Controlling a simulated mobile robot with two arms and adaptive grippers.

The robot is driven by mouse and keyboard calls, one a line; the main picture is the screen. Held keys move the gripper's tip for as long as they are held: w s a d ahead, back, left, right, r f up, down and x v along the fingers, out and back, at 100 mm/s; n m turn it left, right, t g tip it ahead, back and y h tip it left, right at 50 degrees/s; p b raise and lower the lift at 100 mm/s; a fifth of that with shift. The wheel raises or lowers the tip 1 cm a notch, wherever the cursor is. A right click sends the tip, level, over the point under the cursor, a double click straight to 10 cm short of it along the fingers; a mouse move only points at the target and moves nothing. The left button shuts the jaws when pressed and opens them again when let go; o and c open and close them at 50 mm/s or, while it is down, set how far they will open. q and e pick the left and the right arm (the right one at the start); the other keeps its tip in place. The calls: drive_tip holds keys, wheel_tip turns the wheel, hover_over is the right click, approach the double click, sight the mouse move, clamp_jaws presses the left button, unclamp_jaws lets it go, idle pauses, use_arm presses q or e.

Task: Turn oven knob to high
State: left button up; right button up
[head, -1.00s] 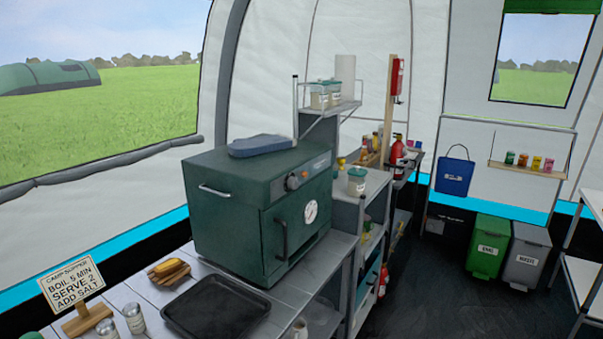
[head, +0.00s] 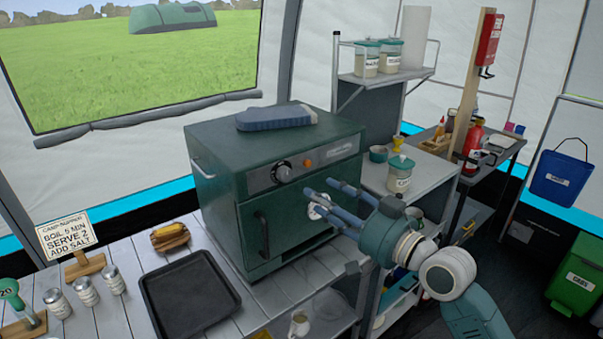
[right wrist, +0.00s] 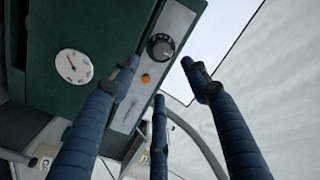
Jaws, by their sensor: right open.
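The dark green oven (head: 225,190) stands on the slatted counter, its front turned to the right. Its round black knob (head: 283,173) sits on the grey control strip, left of an orange light (head: 308,163). In the right wrist view the knob (right wrist: 160,47) shows past the fingertips, with pale marks too small to read. My right gripper (head: 318,198) is open, its blue fingers spread and pointing at the oven front. In the head view the fingertips are right of and below the knob, partly covering the white dial gauge (right wrist: 73,66). The left gripper is not seen.
A blue-grey cloth-like item (head: 276,116) lies on the oven. A shelf with jars (head: 367,58) stands behind.

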sight(288, 177)
drive_tip(key=p+x, duration=0.2)
drive_tip(key=x, duration=0.7)
drive_tip(key=shift+w+a+r, duration=0.1)
drive_tip(key=shift+w+a, duration=0.05)
drive_tip(key=shift+a, duration=0.2)
drive_tip(key=shift+w+a, duration=0.35)
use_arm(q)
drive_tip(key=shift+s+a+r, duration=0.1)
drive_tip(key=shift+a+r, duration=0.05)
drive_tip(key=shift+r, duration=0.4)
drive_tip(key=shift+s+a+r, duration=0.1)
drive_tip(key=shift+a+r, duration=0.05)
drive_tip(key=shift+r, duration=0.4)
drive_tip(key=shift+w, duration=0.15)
use_arm(e)
drive_tip(key=c, duration=1.2)
